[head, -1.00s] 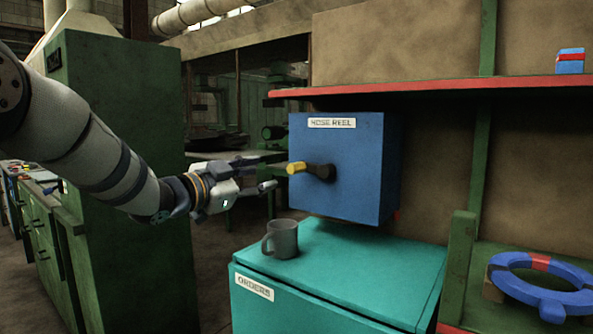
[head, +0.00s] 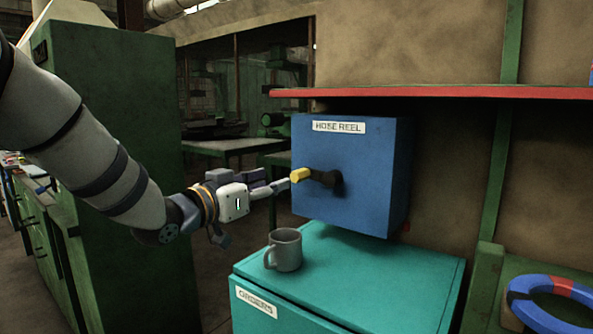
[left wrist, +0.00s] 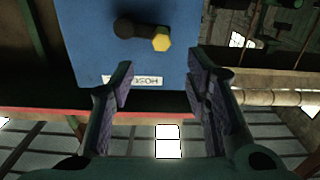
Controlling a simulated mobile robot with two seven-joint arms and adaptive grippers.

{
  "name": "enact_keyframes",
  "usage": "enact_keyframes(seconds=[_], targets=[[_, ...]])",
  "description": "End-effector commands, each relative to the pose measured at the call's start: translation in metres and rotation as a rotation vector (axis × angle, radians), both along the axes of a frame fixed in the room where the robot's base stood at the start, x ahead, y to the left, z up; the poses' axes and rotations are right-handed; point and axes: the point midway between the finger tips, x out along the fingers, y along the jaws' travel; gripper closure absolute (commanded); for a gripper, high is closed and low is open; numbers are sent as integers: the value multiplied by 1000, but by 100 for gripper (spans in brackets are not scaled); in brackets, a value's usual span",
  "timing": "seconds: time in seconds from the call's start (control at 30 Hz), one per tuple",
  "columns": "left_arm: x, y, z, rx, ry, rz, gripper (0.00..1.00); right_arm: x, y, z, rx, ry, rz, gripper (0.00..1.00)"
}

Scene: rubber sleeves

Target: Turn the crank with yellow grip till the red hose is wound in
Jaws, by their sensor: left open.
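The blue hose reel box (head: 375,175) hangs above a teal cabinet. Its dark crank (head: 327,178) points left and ends in a yellow grip (head: 299,175). My left gripper (head: 276,181) is open just left of the grip, its fingers pointing at it; the head view does not show clearly whether they touch. In the left wrist view the open gripper (left wrist: 160,68) has nothing between its fingers, and the yellow grip (left wrist: 162,39) lies beyond the fingertips. A small red bit (head: 407,227) shows at the box's lower right; I cannot tell whether it is the hose. My right gripper is not in view.
A grey mug (head: 284,250) stands on the teal cabinet (head: 370,280), below the crank. A red-edged shelf (head: 440,92) runs above the box. A blue ring with a red band (head: 550,298) is at lower right. A green cabinet (head: 125,120) stands behind my left arm.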

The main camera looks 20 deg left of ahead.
Motion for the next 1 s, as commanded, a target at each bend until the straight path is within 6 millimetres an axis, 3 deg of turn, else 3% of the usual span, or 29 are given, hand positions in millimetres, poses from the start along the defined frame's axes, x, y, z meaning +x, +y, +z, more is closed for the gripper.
enact_keyframes(seconds=[0.03, 0.3, 0.47, 0.7, 0.77, 0.9, 1.0], targets=[[17, -5, -14, 4, 16, -1, 57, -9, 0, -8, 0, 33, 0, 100], [76, -26, -15, 4, 17, 0, 57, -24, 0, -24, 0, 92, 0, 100], [89, -31, -10, 4, 11, 1, 57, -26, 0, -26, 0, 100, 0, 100], [90, -32, -6, 4, 7, 1, 57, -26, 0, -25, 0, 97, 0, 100], [90, -31, -6, 4, 7, 1, 66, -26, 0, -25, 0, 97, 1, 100], [90, -31, -6, 4, 7, 1, 98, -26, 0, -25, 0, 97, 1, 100], [89, -31, -6, 4, 7, 1, 100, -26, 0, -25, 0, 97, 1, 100]])
